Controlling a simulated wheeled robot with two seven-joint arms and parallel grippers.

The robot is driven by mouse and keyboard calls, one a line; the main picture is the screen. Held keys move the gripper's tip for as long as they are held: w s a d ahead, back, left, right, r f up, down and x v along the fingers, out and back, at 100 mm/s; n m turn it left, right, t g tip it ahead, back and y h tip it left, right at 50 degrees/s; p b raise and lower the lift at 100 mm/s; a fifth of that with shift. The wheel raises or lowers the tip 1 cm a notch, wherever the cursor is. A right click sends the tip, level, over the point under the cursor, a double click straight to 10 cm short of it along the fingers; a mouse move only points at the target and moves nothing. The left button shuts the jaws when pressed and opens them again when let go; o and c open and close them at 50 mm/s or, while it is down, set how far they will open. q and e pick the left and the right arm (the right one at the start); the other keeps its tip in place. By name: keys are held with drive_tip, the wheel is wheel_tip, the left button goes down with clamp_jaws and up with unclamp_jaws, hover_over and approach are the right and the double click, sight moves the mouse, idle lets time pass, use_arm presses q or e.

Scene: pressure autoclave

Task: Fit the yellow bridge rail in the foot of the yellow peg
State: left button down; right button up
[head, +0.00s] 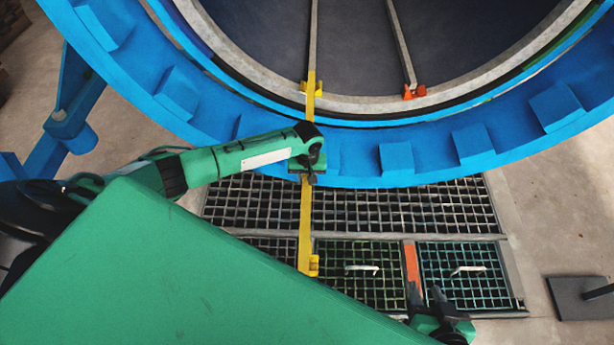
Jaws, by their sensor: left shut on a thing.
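The yellow bridge rail (305,215) is a long narrow bar running from the autoclave's front rim down over the floor grating. My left gripper (307,172) is shut on it near its middle, just below the blue ring. At the rim, yellow fitting pieces (319,93) sit beside the rail's far end, in line with a grey track inside. A small yellow block (314,265) is beside the near end. I cannot tell which yellow piece is the peg, or whether either end is seated. My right gripper (425,292) is open and empty, low in view, near an orange bar.
The blue autoclave ring (395,158) with its lugs fills the top. An orange fitting (415,92) sits on the rim at the second track. The orange bar (411,262) lies between two grating panels with handles (362,268). A dark plate (580,298) stands at right.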

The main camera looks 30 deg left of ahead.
use_arm(q)
drive_tip(key=shift+f+b, duration=0.35)
drive_tip(key=shift+f, duration=0.8)
idle(0.9)
drive_tip(key=shift+r, duration=0.15)
drive_tip(key=shift+r+p, duration=1.3)
drive_tip(key=shift+p, duration=0.3)
drive_tip(key=shift+f+p, duration=0.25)
drive_tip(key=shift+p, duration=0.05)
idle(0.3)
drive_tip(key=shift+p, duration=0.45)
